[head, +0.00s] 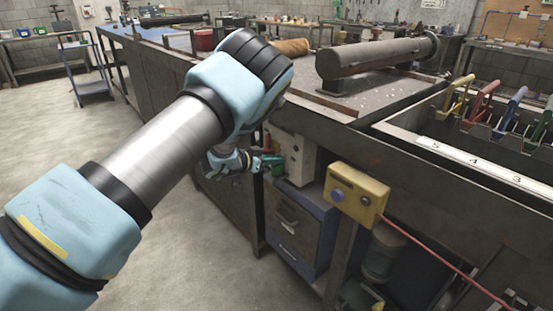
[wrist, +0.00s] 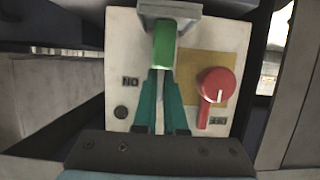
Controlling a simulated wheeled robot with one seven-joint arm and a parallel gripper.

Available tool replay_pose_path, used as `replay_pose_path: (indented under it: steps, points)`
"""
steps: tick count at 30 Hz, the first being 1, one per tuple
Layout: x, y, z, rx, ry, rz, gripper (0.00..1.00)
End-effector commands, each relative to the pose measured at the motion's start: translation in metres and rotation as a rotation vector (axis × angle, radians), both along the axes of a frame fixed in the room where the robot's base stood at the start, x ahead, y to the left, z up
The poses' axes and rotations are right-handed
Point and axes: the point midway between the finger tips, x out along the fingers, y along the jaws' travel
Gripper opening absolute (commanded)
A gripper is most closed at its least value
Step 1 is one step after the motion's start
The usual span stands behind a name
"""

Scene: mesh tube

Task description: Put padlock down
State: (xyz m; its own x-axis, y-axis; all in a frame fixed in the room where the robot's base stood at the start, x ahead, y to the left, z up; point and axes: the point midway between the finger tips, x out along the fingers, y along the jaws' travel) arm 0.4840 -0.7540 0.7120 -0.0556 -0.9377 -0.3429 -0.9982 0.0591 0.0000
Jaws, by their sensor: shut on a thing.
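The padlock (wrist: 164,48) is a green block in the wrist view, held upright in front of a pale switch panel (wrist: 122,52). My gripper (wrist: 165,75) has its two teal fingers closed on the lower part of the padlock. The padlock's top end meets a grey bracket (wrist: 168,9) in the picture; I cannot tell whether it hangs there or only overlaps it. No shackle can be made out. In the head view my gripper (head: 270,161) is small beside the panel (head: 301,158), partly behind my arm.
A red rotary switch (wrist: 213,87) sits on the panel right of my fingers. A yellow button box (head: 356,194) with a red cable is mounted nearby. A dark drawer cabinet (head: 292,225) stands below. The bench top (head: 380,88) above holds a metal cylinder (head: 375,57).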

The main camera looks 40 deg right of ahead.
Motion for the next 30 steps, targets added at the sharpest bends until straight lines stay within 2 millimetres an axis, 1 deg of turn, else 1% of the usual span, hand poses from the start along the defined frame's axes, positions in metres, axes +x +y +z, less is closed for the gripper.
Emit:
replay_pose_path:
  steps: [9, 10, 15, 18, 26, 30]
  points:
    - [0.001, 0.000, -0.002, -0.001, 0.000, 0.001, 0.00]
    - [0.001, 0.000, -0.003, 0.000, 0.000, 0.001, 0.10]
    - [0.001, 0.000, -0.002, 0.000, 0.000, 0.001, 0.29]
    - [0.000, 0.000, -0.002, 0.000, 0.000, 0.001, 0.39]
    - [0.000, 0.000, 0.000, 0.000, -0.001, 0.001, 0.39]
    - [0.003, 0.011, 0.005, -0.001, 0.000, 0.004, 0.39]
